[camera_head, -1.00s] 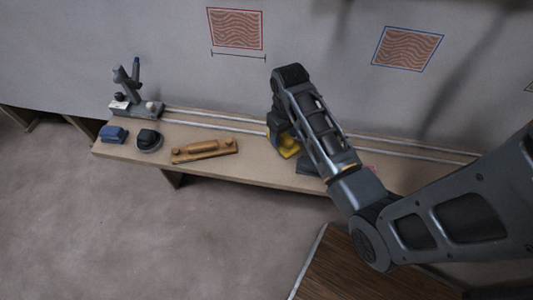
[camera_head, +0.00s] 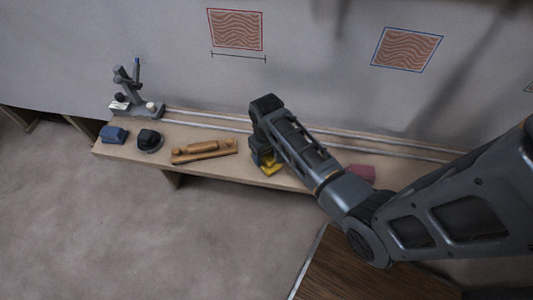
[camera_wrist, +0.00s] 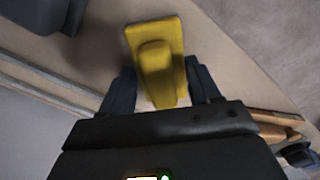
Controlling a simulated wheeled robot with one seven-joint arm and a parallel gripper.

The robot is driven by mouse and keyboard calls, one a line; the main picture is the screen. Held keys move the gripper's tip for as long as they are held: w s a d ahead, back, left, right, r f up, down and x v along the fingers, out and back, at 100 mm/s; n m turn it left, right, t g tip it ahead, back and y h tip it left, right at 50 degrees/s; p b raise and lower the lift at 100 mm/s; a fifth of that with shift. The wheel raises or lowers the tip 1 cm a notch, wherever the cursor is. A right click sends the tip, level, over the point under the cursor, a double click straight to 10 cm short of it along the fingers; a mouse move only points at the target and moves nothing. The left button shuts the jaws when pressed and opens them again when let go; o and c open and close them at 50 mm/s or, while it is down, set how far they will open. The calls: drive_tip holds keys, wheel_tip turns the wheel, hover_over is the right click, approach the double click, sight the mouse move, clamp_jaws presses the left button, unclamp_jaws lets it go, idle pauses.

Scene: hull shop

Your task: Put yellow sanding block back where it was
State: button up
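The yellow sanding block (camera_head: 270,168) is at my gripper (camera_head: 264,156), over the middle of the bench, right of the wooden tool. In the wrist view the block (camera_wrist: 156,65) lies between the two fingers of my gripper (camera_wrist: 162,84), with its raised grip facing the camera. The fingers sit close against its sides and appear shut on it. Whether its underside touches the bench top cannot be told. My arm hides part of the bench behind the block.
The bench (camera_head: 220,171) carries a blue block (camera_head: 114,134), a dark round-based tool (camera_head: 149,140), a wooden tool (camera_head: 204,151) and a grey stand (camera_head: 135,92) at left. A pink object (camera_head: 360,174) lies at right. A dark grey object (camera_wrist: 38,12) is near the block. Rails (camera_head: 208,118) run along the back.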

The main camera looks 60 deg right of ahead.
drive_tip(key=o, duration=0.4)
drive_tip(key=shift+o, duration=0.2)
wheel_tip(320, 180, up, 12)
drive_tip(key=s+a+f+n+t+h, duration=0.2)
drive_tip(key=s+a+t, duration=0.5)
drive_tip(key=s+a, duration=0.5)
drive_tip(key=s+a+r+n+t, duration=0.1)
drive_tip(key=s+a+r+t, duration=0.1)
drive_tip(key=r, duration=0.5)
drive_tip(key=s+a+r+n+t+y, duration=0.1)
drive_tip(key=s+a+r+t, duration=0.1)
drive_tip(key=s+r, duration=0.3)
drive_tip(key=s+a+r+n+t+y, duration=0.1)
drive_tip(key=s+r+t, duration=0.3)
drive_tip(key=r, duration=0.7)
drive_tip(key=shift+s+a+r+p, duration=0.25)
drive_tip(key=shift+a+p, duration=0.1)
drive_tip(key=shift+a, duration=0.55)
